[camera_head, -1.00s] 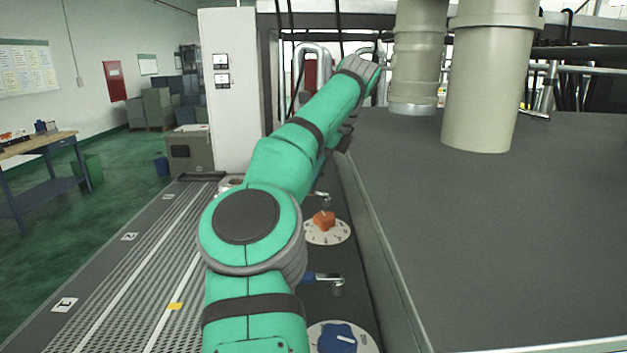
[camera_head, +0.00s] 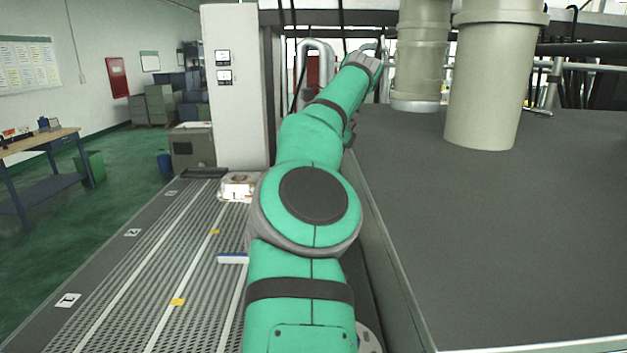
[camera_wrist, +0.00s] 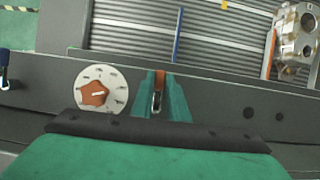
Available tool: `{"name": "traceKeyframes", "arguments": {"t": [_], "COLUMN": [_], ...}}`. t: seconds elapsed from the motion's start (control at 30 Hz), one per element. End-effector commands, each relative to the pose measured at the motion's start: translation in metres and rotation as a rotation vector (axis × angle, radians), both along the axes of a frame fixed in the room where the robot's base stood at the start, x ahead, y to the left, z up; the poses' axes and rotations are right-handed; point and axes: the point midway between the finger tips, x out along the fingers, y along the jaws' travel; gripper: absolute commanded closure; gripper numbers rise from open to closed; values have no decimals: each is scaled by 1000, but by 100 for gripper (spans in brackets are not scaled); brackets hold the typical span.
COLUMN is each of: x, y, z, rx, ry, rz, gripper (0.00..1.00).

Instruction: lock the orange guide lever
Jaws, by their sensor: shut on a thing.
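The orange guide lever (camera_wrist: 160,76) shows in the wrist view as a short orange piece with a silver part below it, on the dark side rail of the conveyor. My gripper (camera_wrist: 160,100) is shut on it, with one green finger on each side. The fingers hide much of the lever. To its left is a white dial (camera_wrist: 113,78) with an orange knob (camera_wrist: 95,93). In the head view my arm hides the gripper, the lever and the orange knob.
A casting (camera_wrist: 297,32) sits on the conveyor, also seen in the head view (camera_head: 238,187). A blue-edged bar (camera_head: 233,258) lies on the slatted bed. A blue lever (camera_wrist: 4,62) is at the far left. A grey surface (camera_head: 490,230) stands right of my arm.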

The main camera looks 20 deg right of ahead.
Motion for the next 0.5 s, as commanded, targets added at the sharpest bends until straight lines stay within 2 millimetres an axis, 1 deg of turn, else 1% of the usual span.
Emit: {"name": "traceKeyframes", "arguments": {"t": [0.17, 0.2, 0.23, 0.27, 0.5], "x": [0, 0, 0, 0, 1], "y": [-1, -1, -1, -1, 2], "z": [0, 0, 0, 0, 0], "rx": [-1, -1, -1, -1, -1], "ry": [0, 0, 0, 0, 0], "rz": [0, -1, -1, -1, 3], "gripper": [100, 79, 72, 67, 67]}}
